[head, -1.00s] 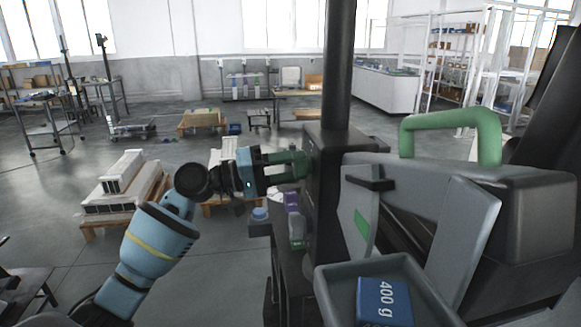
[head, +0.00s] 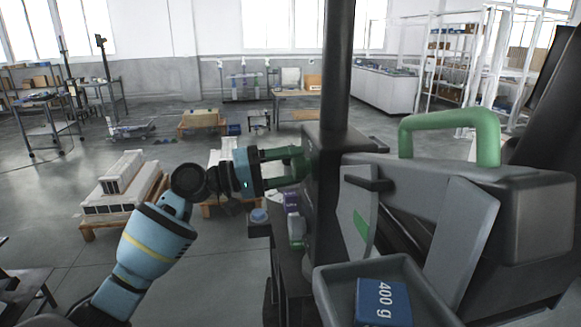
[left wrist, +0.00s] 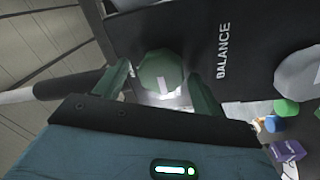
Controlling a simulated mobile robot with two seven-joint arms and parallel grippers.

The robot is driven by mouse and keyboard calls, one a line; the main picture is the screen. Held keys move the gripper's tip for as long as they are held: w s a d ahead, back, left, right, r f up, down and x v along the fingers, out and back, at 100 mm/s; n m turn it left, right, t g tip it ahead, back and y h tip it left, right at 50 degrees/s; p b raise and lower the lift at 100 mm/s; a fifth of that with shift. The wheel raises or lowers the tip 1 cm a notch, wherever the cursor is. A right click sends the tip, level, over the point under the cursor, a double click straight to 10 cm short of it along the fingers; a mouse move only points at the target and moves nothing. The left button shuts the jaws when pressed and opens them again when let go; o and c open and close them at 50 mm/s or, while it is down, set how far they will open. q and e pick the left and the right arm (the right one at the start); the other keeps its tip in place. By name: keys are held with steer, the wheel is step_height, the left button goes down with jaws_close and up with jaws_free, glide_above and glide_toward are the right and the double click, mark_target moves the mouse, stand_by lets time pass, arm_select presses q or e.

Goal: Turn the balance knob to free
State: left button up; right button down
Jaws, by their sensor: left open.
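The balance knob (left wrist: 160,75) is a round green knob with a short white mark, on a dark panel (left wrist: 222,85) lettered BALANCE in the left wrist view. My left gripper (left wrist: 160,88) is open, one green finger on each side of the knob; I cannot tell whether they touch it. In the head view my left gripper (head: 299,162) reaches from the left to the side of the dark housing (head: 340,145) at the column foot; the knob is hard to separate from the fingers there. Small lettering beside the knob is mostly hidden. My right gripper is not in view.
A grey balance beam with a green handle (head: 450,122) fills the right. A tray (head: 335,295) holding a blue 400 g block (head: 384,302) hangs in front. Small coloured items (head: 293,205) stand below the gripper.

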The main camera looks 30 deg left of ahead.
arm_select(q)
steer(key=b+v, duration=0.1)
steer(key=v, duration=0.6)
steer(key=shift+s+a+b, duration=0.15)
steer(key=shift+a+b, duration=0.05)
steer(key=shift+b, duration=0.15)
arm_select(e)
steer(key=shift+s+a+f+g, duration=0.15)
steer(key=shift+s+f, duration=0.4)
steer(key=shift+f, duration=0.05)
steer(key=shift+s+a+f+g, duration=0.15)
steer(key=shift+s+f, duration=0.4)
arm_select(q)
steer(key=s+d+f+n+y, duration=0.15)
steer(key=f+y, duration=0.25)
steer(key=f, duration=1.3)
steer(key=s+d+f+y, duration=0.3)
steer(key=f+y, duration=0.2)
steer(key=f, duration=1.2)
steer(key=s+d+f+m+g+y, duration=0.1)
steer(key=s+d+f, duration=0.3)
steer(key=s+f, duration=0.5)
steer(key=s+d+f+m+g+y, duration=0.1)
steer(key=s+d+f+m+y, duration=0.2)
steer(key=s+f, duration=0.6)
steer(key=s+d+m, duration=0.1)
steer(key=s, duration=0.6)
steer(key=shift+s+f+m+g, duration=0.2)
steer(key=shift+s+m+g, duration=0.15)
steer(key=shift+g, duration=0.05)
